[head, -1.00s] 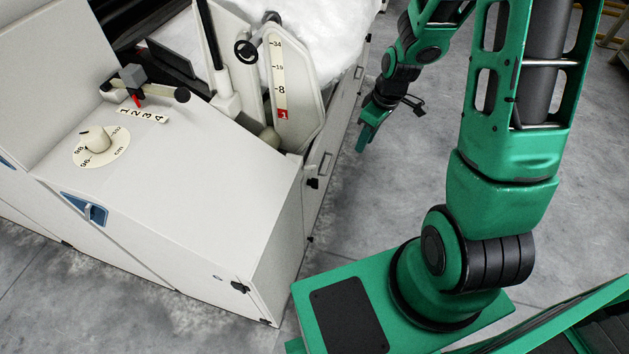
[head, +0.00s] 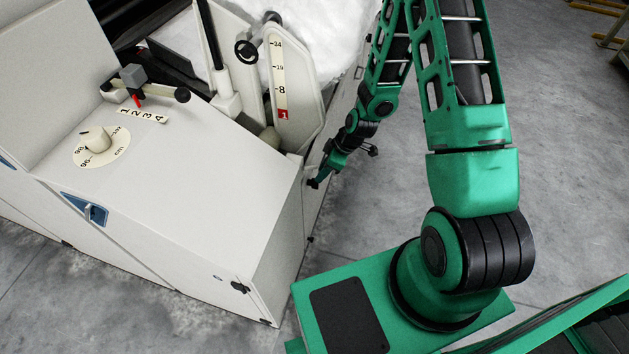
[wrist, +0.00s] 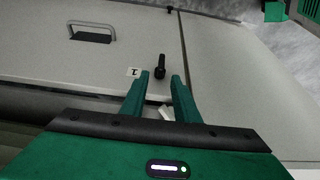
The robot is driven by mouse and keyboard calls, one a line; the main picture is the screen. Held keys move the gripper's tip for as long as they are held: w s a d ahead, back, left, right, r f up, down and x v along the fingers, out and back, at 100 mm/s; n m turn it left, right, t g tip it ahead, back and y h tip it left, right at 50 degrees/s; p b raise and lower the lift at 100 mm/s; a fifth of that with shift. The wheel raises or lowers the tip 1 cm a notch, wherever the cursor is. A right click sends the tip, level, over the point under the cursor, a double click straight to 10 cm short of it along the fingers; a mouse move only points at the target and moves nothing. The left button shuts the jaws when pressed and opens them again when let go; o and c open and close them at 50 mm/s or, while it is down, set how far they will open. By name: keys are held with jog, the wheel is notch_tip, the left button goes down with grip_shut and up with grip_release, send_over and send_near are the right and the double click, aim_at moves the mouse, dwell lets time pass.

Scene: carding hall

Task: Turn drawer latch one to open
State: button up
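Drawer latch one is a small black lever (wrist: 161,64) on the pale drawer front, right of a label marked 1 (wrist: 134,72) in the wrist view. It points up the picture. My gripper (wrist: 160,76) is open, its green fingers spread to either side of the latch in the picture. I see no contact, and the remaining distance is hard to judge. In the head view my gripper (head: 321,177) is at the machine's right side, where a dark latch (head: 313,184) shows by the fingertips, partly covered.
A grey drawer handle (wrist: 90,34) lies up and left of the latch. Another small black fitting (wrist: 169,9) is farther along the panel. The pale machine cabinet (head: 200,190) stands left of my arm.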

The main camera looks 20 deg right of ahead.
aim_at(315, 184)
jog(key=shift+x, duration=3.4)
grip_shut()
